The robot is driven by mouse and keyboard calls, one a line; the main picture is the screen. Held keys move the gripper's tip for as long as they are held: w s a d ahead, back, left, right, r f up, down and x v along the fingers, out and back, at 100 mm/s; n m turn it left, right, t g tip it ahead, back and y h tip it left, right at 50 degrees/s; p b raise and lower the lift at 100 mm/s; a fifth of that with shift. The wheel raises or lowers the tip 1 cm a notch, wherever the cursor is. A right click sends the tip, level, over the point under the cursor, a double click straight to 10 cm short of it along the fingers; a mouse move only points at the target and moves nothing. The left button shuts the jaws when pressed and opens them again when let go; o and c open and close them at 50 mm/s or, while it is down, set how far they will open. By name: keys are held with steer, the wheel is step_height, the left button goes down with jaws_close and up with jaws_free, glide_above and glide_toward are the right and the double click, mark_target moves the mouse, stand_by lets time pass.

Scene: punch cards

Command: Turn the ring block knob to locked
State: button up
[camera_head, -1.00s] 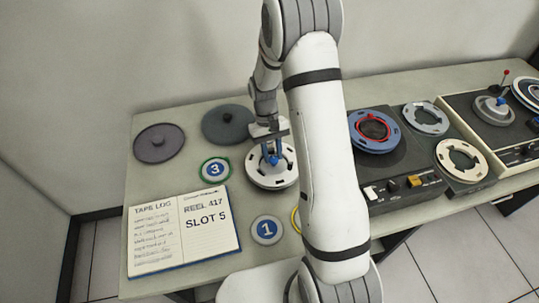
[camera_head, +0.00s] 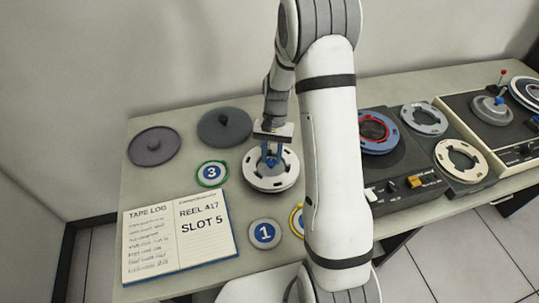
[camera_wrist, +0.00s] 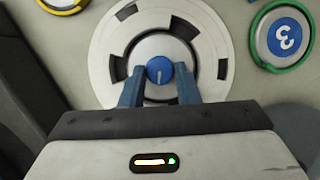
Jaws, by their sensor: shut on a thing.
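The ring block is a white slotted disc (camera_head: 270,184) on the table in the head view. In the wrist view it shows as a white ring (camera_wrist: 105,52) with dark slots around a grey hub. A blue knob (camera_wrist: 160,69) with a short pale line stands at its centre. My gripper (camera_wrist: 160,88) is over the disc, with its two blue fingers shut on the knob, one on each side. The fingers also show in the head view (camera_head: 271,157). I see no locked or unlocked label, and my gripper hides the near part of the disc.
An open tape log (camera_head: 178,235) lies at the front left. Round badges marked 3 (camera_head: 212,173) and 1 (camera_head: 264,234) lie close to the disc. Two dark discs (camera_head: 154,146) (camera_head: 224,127) lie behind. A tape deck (camera_head: 400,180) stands on the right, partly behind my arm.

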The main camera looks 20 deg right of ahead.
steer(key=shift+s+f, duration=0.1)
steer(key=shift+s, duration=0.15)
steer(key=o, duration=1)
steer(key=shift+w, duration=0.1)
steer(key=shift+c, duration=0.2)
steer(key=v, duration=0.8)
steer(key=shift+b, duration=0.4)
steer(key=shift+a, duration=0.1)
steer(key=s+a+r+n+t+h, duration=0.1)
steer(key=s+r+n+t, duration=0.1)
steer(key=s+r, duration=0.5)
steer(key=s+a+r+n+t+h, duration=0.1)
steer(key=s+r+n+t, duration=0.2)
steer(key=s, duration=1.1)
step_height(320, 180, up, 4)
steer(key=shift+s+f+t, duration=0.1)
steer(key=shift+s+t, duration=0.2)
steer(key=shift+t, duration=0.7)
